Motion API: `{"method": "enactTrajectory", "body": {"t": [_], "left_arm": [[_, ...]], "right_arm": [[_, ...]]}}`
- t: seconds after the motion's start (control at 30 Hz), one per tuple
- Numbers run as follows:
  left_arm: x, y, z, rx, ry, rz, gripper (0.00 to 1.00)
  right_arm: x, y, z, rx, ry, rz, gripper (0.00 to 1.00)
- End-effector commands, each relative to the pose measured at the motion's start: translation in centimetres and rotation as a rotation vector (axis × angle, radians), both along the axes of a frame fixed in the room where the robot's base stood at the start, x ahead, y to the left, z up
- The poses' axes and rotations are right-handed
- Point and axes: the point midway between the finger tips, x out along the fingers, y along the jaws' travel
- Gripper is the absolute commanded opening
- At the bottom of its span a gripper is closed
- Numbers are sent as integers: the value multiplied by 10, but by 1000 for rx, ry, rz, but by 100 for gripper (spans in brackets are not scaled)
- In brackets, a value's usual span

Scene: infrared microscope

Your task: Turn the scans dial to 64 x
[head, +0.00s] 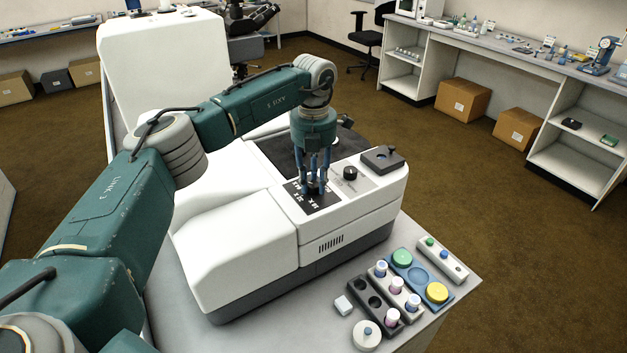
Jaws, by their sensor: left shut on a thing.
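The infrared microscope (235,255) is a white bench instrument with a grey base. A black panel with white markings (325,200) lies on its top, and the markings are too small to read. My left gripper (314,188) points straight down over this panel. Its fingers are shut on the scans dial, which they and the gripper body hide almost wholly. I cannot tell which mark the dial points to. A separate black knob (350,173) stands to the right of the gripper on a grey panel. My right gripper is not in view.
A dark box (382,158) sits at the instrument's right end.

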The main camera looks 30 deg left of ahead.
Motion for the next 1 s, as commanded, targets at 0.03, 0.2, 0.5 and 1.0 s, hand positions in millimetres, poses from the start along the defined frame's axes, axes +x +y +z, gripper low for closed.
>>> {"method": "enactTrajectory", "body": {"t": [0.03, 0.2, 0.5, 1.0], "left_arm": [[2, 0, 2, -1, -6, 0, 32], [1, 0, 1, 0, -4, 0, 45], [1, 0, 9, 0, -5, 1, 45], [1, 0, 104, 0, -5, 1, 45]], "right_arm": [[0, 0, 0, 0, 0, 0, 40], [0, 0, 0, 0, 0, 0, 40], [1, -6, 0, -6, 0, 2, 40], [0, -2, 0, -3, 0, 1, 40]]}}
